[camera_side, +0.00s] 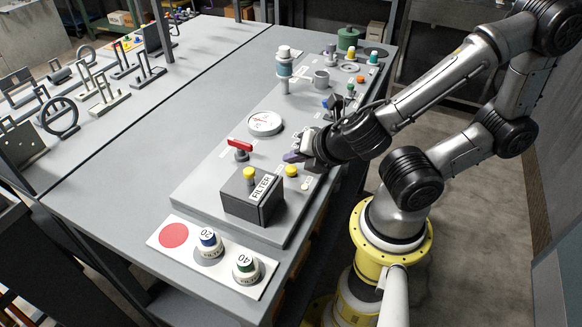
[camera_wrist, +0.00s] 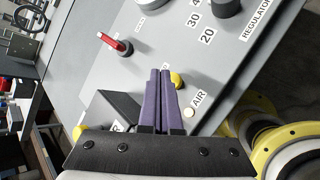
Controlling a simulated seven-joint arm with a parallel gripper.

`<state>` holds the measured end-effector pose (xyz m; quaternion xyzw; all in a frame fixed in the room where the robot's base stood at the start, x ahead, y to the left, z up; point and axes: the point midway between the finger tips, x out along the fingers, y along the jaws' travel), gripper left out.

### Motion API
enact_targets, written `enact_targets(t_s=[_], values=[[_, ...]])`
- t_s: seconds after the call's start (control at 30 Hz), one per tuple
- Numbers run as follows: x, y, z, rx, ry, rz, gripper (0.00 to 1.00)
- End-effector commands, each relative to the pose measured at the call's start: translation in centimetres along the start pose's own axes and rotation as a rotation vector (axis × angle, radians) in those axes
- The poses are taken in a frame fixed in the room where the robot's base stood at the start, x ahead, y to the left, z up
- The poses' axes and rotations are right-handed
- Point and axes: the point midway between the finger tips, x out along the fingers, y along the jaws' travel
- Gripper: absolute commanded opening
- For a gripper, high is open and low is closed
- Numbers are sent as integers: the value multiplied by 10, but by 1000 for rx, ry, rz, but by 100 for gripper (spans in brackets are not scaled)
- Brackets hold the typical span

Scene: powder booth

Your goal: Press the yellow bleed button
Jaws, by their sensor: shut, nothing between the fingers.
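Two yellow buttons show. One yellow button (camera_side: 291,170) sits low on the grey panel; in the wrist view it (camera_wrist: 177,80) is just right of my fingertips, partly hidden by them. The other yellow button (camera_side: 249,174) stands on top of the dark FILTER box (camera_side: 240,205); in the wrist view it (camera_wrist: 78,132) peeks out at the lower left. I cannot read which is the bleed button. My gripper (camera_side: 291,156) has its purple fingers together, empty, above the panel beside the low button. In the wrist view the fingertips (camera_wrist: 160,72) show no clear contact with it.
A red-handled valve (camera_side: 240,145) and a round gauge (camera_side: 265,124) stand on the panel left of my gripper. The FILTER box rises beside the low button. A white card (camera_side: 220,262) with two labelled knobs lies in front. A bottle (camera_side: 284,70) and cup (camera_side: 321,79) stand farther back.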

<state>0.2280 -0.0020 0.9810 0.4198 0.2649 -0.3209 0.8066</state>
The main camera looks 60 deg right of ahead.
Motion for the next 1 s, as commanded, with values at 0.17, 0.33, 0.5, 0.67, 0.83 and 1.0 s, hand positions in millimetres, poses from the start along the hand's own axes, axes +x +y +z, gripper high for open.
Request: enact_targets(t_s=[0.17, 0.33, 0.5, 0.67, 0.83, 1.0], values=[[0, 0, 0, 0, 0, 0, 0], [0, 0, 0, 0, 0, 0, 0], [0, 0, 0, 0, 0, 0, 0], [0, 0, 0, 0, 0, 0, 0], [2, -2, -1, 0, 0, -1, 0], [6, -4, -4, 0, 0, -1, 0]])
